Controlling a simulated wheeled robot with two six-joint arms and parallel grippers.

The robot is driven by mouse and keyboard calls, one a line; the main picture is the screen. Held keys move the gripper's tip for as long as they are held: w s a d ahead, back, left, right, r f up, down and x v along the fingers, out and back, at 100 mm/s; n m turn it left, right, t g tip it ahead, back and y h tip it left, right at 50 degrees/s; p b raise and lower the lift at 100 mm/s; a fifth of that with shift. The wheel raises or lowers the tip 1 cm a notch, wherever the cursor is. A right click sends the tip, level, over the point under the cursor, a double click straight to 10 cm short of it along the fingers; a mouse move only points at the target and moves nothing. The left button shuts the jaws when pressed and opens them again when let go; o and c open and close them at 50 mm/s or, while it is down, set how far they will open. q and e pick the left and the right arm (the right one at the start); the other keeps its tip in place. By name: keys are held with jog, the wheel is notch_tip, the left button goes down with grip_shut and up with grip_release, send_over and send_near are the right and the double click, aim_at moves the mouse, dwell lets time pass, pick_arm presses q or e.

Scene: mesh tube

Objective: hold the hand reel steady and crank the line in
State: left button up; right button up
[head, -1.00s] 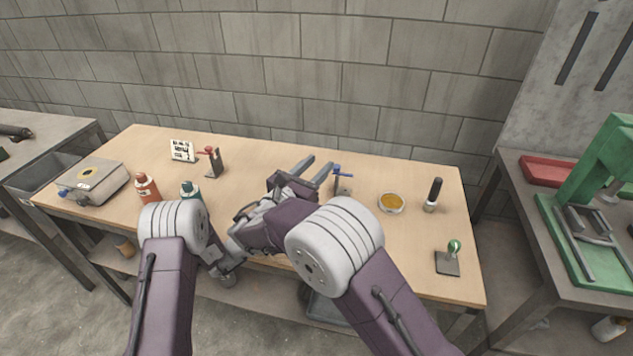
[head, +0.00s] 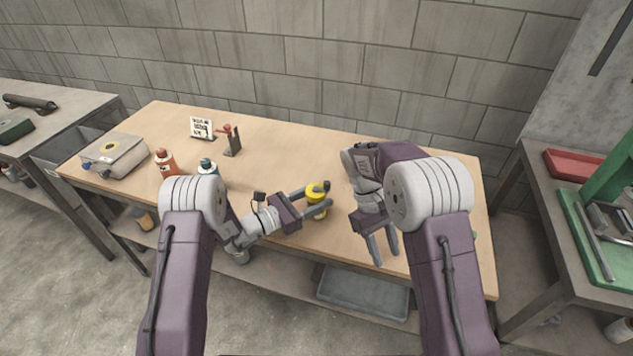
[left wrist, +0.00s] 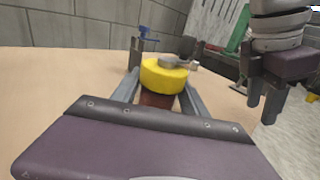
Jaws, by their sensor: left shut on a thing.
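The yellow hand reel (head: 316,196) is at the middle of the bench, at the end of my left gripper (head: 328,194). In the left wrist view the reel (left wrist: 163,77) is upright, with a grey crank piece on top and a brownish handle below. The left fingers are shut around that handle, under the yellow drum. My right gripper (head: 386,256) is to the right of the reel, fingers pointing down, apart and empty. It also shows at the right of the left wrist view (left wrist: 263,98), clear of the reel.
An orange bottle (head: 165,162), a teal bottle (head: 207,168), a red-handled stand (head: 232,140) and a white printed card (head: 202,127) stand on the left of the bench. A blue-topped stand (left wrist: 145,40) is behind the reel. My right arm hides the bench's right part.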

jog(key=a+m+y, duration=0.4)
jog(key=a+m+g+y, duration=0.1)
jog(key=a+m+y, duration=0.1)
jog(key=shift+s+f+m+y, duration=0.1)
jog(key=shift+s+m+y, duration=0.3)
jog(key=m+t+y, duration=1.1)
jog(key=m+y, duration=0.3)
jog(key=m, duration=0.7)
send_near(316, 188)
jog(key=shift+n, duration=0.3)
jog(key=x, duration=0.3)
jog(key=r+x, duration=0.1)
jog(key=x, duration=0.6)
jog(key=shift+r, duration=0.4)
grip_shut()
